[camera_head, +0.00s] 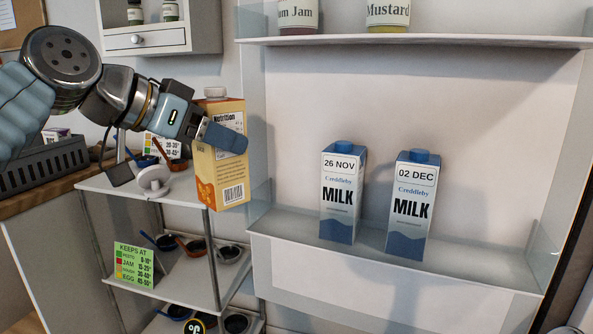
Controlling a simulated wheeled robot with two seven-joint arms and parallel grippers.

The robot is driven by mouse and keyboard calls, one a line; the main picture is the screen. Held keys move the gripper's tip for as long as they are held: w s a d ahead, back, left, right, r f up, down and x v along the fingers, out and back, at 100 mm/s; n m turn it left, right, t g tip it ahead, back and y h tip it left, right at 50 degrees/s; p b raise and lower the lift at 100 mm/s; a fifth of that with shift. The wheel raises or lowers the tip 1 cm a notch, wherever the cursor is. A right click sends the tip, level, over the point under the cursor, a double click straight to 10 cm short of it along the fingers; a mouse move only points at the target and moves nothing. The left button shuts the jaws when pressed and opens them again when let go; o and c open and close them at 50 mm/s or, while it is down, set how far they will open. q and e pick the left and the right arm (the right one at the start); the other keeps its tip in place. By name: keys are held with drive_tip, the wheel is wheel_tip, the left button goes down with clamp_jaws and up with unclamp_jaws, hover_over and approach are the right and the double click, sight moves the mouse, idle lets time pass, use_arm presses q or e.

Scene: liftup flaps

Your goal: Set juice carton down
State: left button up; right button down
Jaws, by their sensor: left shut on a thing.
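The juice carton (224,176) is yellow and orange with a white cap, a nutrition label and a barcode. My left gripper (226,138) is shut on the upper part of the juice carton and partly covers it. The carton is close to upright, in front of the left edge of the shelf unit with the milk. I cannot tell whether its base touches anything. Two milk cartons, one marked 26 NOV (343,195) and one marked 02 DEC (411,205), stand upright on the lower shelf (480,268). My right gripper is not in view.
An upper shelf (420,42) holds a jam jar (297,16) and a mustard jar (388,14). A side rack (178,188) at left holds small bowls and a green sign (134,265). The lower shelf has free room left and right of the milk.

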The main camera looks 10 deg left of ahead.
use_arm(q)
drive_tip(key=w+d+p, duration=0.2)
drive_tip(key=w+d, duration=0.5)
drive_tip(key=d, duration=0.1)
drive_tip(key=f, duration=0.2)
drive_tip(key=f+b, duration=0.1)
drive_tip(key=f, duration=0.4)
drive_tip(key=shift+w+d+f, duration=0.1)
drive_tip(key=shift+w+d, duration=0.1)
drive_tip(key=shift+w, duration=0.2)
drive_tip(key=o, duration=1.4)
drive_tip(key=v, duration=1.2)
drive_tip(key=shift+a+b, duration=0.1)
drive_tip(key=shift+b, duration=0.3)
